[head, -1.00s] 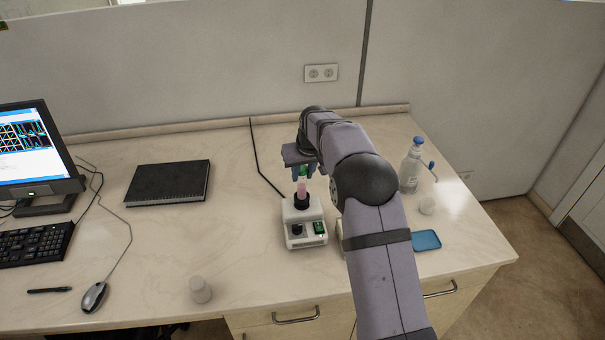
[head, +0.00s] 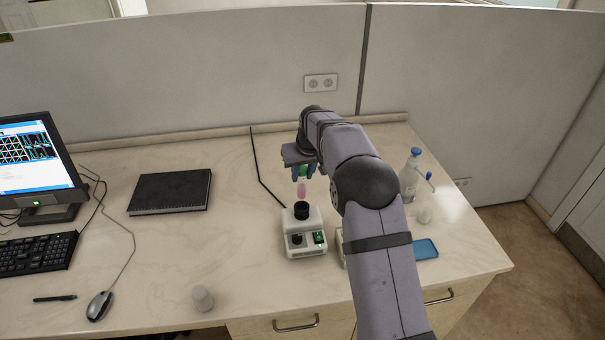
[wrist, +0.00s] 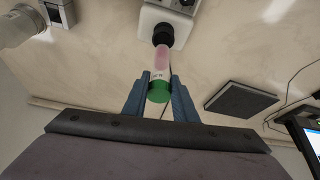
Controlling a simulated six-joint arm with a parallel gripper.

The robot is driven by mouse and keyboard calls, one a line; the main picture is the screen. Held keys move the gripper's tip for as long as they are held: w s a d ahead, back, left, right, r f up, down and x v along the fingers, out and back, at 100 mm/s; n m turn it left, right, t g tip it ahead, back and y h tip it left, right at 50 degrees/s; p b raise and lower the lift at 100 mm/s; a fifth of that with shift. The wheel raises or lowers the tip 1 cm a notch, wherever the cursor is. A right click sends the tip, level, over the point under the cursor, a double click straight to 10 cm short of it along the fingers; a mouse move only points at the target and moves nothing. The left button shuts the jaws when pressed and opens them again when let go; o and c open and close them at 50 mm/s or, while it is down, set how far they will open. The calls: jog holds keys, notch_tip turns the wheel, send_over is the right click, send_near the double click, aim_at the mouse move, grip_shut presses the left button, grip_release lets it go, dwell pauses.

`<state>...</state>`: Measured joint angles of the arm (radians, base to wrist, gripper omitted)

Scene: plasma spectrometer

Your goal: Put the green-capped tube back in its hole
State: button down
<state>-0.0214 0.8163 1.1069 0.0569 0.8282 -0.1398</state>
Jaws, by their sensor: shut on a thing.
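The green-capped tube (head: 302,188), with pink contents, hangs roughly upright in my gripper (head: 302,172). My gripper is shut on it at its green cap. The tube also shows in the wrist view (wrist: 161,62), where my gripper's blue fingers (wrist: 159,92) sit on both sides of the green cap. In the head view the tube's lower end is just above the black cup (head: 302,210) on top of a small white device, with a slight gap. The tube's hole is not clearly visible; part of the rack is hidden behind my arm.
A blue tray (head: 425,248), a small white cup (head: 424,215) and a wash bottle (head: 411,175) are at right.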

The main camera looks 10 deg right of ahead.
jog(key=shift+d+f, duration=0.2)
jog(key=shift+f, duration=0.05)
jog(key=s+d+f+m+b, duration=0.1)
jog(key=s+d+m+b, duration=0.1)
jog(key=d+b, duration=0.8)
jog(key=s+d+f+n, duration=0.1)
jog(key=s+d+f, duration=0.1)
jog(key=s+f, duration=0.4)
jog(key=shift+s+d+b, duration=0.25)
jog(key=shift+d+b, duration=0.05)
jog(key=shift+b, duration=0.15)
jog(key=shift+f, duration=0.1)
notch_tip(320, 180, down, 8)
jog(key=p, duration=0.2)
